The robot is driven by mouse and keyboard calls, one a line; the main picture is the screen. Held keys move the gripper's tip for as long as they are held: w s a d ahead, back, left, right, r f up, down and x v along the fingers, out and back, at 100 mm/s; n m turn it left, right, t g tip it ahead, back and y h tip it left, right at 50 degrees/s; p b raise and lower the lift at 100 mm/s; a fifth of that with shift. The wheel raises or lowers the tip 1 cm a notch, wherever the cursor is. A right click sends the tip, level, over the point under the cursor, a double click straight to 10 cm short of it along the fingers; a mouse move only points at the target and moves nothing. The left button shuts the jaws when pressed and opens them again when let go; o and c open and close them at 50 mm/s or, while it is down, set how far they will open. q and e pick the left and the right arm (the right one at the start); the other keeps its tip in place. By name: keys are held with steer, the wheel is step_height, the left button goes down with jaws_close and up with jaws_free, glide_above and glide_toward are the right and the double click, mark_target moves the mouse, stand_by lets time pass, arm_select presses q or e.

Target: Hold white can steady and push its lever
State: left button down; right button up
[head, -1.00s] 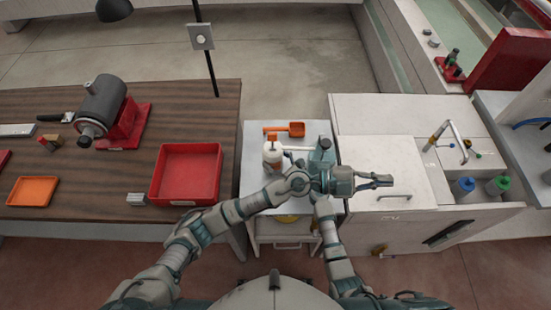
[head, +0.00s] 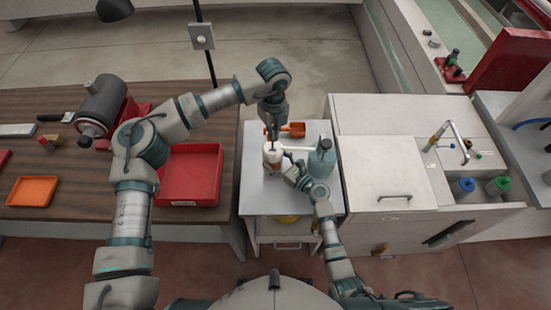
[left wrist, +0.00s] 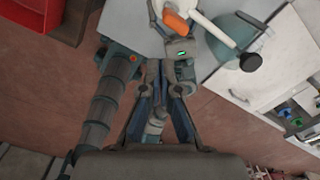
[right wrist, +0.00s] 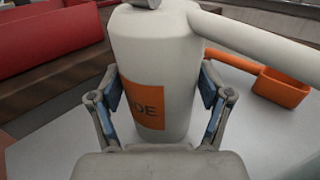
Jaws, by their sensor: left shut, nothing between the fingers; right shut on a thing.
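The white can (head: 272,160) with an orange label stands upright on the small grey table. In the right wrist view the can (right wrist: 160,60) fills the middle, and its white spout runs off to the upper right. My right gripper (head: 289,170) is shut on the can body, a finger on each side of the label. My left gripper (head: 273,137) comes down from above, shut and empty, with its fingertips close over the can's top. I cannot tell whether they touch. A grey piece at the can's top is cut off in the right wrist view; the lever is not clear.
A teal bottle (head: 322,158) with a dark cap stands just right of the can. An orange scoop (head: 293,129) lies behind it. A red tray (head: 188,202) is on the wooden bench to the left, under my left arm. A white cabinet (head: 385,170) stands to the right.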

arm_select(q)
step_height(320, 180, down, 7)
steer(key=shift+r, duration=0.2)
stand_by(0.3)
steer(key=shift+w, duration=1.35)
stand_by(1.2)
steer(key=shift+s, duration=1.2)
steer(key=shift+w, duration=1.2)
steer(key=shift+s, duration=1.2)
